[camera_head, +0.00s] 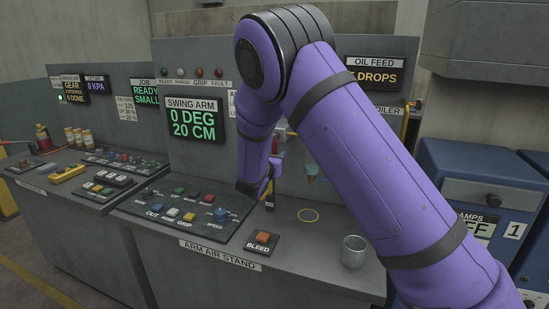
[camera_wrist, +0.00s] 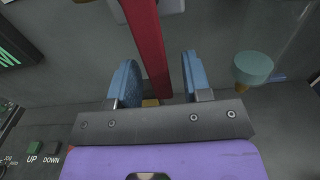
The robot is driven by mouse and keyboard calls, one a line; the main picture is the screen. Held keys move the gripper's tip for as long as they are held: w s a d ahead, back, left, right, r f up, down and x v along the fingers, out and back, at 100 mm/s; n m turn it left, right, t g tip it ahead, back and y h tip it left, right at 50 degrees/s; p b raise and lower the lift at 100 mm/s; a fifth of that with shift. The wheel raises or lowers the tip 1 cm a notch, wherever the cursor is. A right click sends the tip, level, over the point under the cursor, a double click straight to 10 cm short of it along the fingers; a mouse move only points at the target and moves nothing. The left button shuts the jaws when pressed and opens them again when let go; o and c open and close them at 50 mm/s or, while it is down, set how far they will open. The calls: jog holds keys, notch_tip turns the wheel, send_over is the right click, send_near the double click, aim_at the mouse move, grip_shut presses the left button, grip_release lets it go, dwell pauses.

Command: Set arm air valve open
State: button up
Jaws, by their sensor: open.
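A red bar (camera_wrist: 148,40), which looks like the air valve's lever, runs down the wrist view between my gripper's two blue fingers. A small brass-coloured part (camera_wrist: 151,102) shows at its lower end. My gripper (camera_wrist: 160,78) is open, with one finger on each side of the red bar; visible gaps separate them in this view. In the head view my gripper (camera_head: 268,186) is low in front of the stand's back panel, and my arm hides most of the valve area. No valve position marking is readable.
A teal-capped part (camera_wrist: 252,68) stands right of my fingers, also in the head view (camera_head: 311,171). The button panel (camera_head: 190,212) lies left, the BLEED button (camera_head: 262,237) in front.

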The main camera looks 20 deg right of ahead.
jog(key=shift+c, duration=0.4)
grip_shut()
